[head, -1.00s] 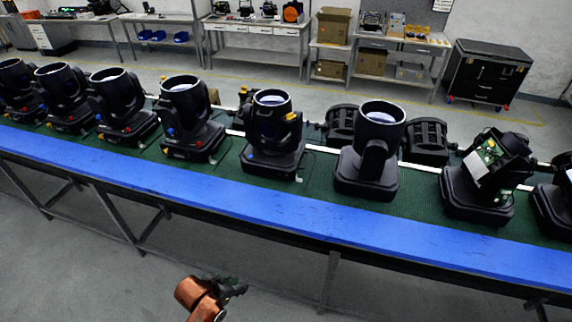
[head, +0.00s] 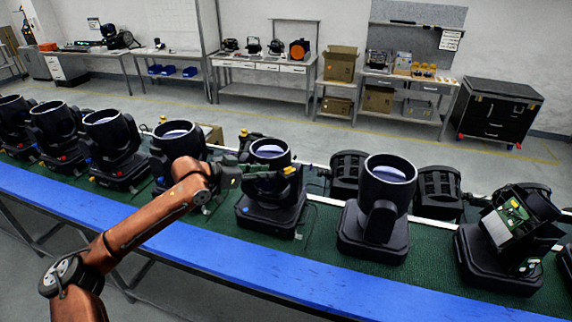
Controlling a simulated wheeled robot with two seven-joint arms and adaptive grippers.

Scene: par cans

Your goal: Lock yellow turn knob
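A black par can (head: 270,205) stands on the green belt near the middle of the head view. A yellow turn knob (head: 289,171) sits on the right side of its head, near the light opening. My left gripper (head: 240,174) is small and dark at the end of the orange arm. It is at the left side of this par can's head, with the yellow knob on the far right side of the head from it. Whether its fingers are open, or touch the can, I cannot tell. My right gripper is not in view.
More par cans stand in a row on both sides, with a large one (head: 378,215) to the right and one with an open circuit board (head: 510,235) farther right. A blue edge (head: 225,270) runs along the belt's front. Workbenches and a black case (head: 497,110) stand behind.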

